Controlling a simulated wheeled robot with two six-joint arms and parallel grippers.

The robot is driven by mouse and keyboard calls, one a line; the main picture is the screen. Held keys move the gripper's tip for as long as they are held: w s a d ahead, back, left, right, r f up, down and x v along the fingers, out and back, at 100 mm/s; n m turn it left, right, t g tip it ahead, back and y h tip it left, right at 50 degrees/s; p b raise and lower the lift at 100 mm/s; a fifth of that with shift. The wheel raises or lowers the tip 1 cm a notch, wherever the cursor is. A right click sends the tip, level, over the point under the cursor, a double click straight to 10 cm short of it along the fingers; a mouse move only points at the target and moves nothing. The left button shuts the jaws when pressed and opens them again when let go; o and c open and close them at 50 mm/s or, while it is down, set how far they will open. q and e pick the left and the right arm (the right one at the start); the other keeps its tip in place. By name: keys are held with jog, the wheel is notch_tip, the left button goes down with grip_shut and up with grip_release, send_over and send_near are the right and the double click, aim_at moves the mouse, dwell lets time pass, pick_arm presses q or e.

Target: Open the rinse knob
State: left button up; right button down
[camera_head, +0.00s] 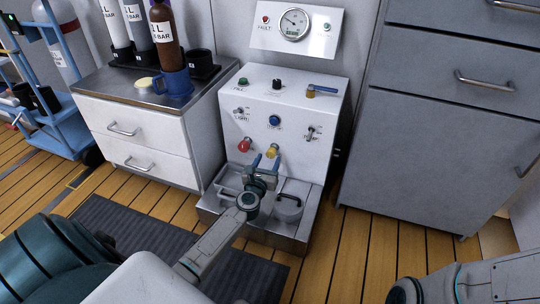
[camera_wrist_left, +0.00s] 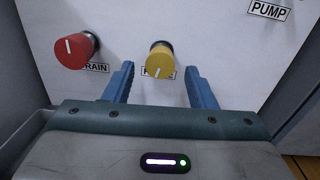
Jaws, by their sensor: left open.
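The yellow knob (camera_head: 272,151) sits low on the white panel (camera_head: 306,172), right of a red knob (camera_head: 244,145). In the left wrist view the yellow knob (camera_wrist_left: 160,60) has a white pointer mark aimed down. The label behind it is mostly hidden; the red knob (camera_wrist_left: 75,50) has a label ending in "RAIN". My left gripper (camera_head: 264,160) is open in front of the panel. Its blue fingers (camera_wrist_left: 160,74) stand on either side of the yellow knob, with a gap on each side. Of my right arm only a link (camera_head: 490,281) shows; its jaws are out of view.
Above are a blue knob (camera_head: 274,121), toggle switches and a blue-handled valve (camera_head: 322,90). White drawers (camera_head: 138,140) stand left, a grey cabinet (camera_head: 440,130) right.

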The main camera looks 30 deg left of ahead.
pick_arm(q)
jog(key=p+v, duration=0.1)
jog(key=v, duration=0.6)
jog(key=shift+s, duration=0.25)
jog(key=shift+d, duration=0.1)
jog(key=shift+r, duration=0.1)
